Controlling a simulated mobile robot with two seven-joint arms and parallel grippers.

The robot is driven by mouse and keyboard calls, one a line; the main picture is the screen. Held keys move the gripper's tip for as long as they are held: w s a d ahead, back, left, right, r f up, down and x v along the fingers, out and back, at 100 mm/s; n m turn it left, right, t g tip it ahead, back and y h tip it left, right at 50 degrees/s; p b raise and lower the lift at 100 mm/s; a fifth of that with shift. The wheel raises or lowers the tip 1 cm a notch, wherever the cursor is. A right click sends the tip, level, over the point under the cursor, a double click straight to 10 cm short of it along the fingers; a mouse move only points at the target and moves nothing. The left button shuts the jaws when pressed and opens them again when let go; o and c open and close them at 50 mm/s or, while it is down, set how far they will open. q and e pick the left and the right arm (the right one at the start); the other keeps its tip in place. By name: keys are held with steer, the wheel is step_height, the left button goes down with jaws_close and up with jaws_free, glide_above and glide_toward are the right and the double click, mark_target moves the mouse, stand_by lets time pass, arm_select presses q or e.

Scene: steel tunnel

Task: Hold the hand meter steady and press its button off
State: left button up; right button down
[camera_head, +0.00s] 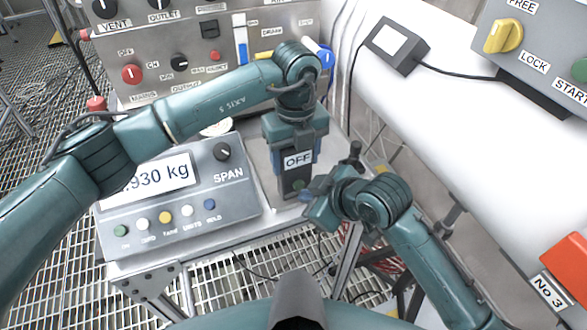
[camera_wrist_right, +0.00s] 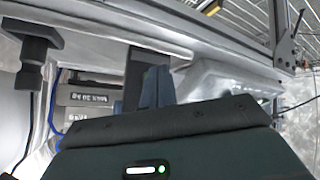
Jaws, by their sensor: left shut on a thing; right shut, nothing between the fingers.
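The hand meter (camera_head: 296,172) is a dark upright device in the head view, with a pale display reading OFF and a small green button low on its face. My left gripper (camera_head: 293,138) is shut on its upper part from above and hides its top. The meter is over the grey bench top. My right gripper (camera_head: 308,203) is shut and empty, with its tips close to the meter's lower front, by the button. I cannot tell whether they touch it. In the right wrist view the shut fingers (camera_wrist_right: 157,88) point away from the camera; a dark upright shape stands beside them.
A weighing indicator (camera_head: 240,178) marked SPAN stands left of the meter, partly behind my left arm. A control panel (camera_head: 205,45) with knobs is behind. A white pipe (camera_head: 470,120) and a FREE/LOCK box (camera_head: 545,45) are on the right. Grating floor lies below.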

steer(key=shift+s+d, duration=0.4)
steer(key=shift+s, duration=0.45)
steer(key=shift+s+d, duration=0.4)
steer(key=shift+s, duration=0.5)
steer(key=shift+s+d, duration=0.4)
steer(key=shift+s, duration=0.45)
arm_select(q)
steer(key=o, duration=1.2)
steer(key=shift+r, duration=0.1)
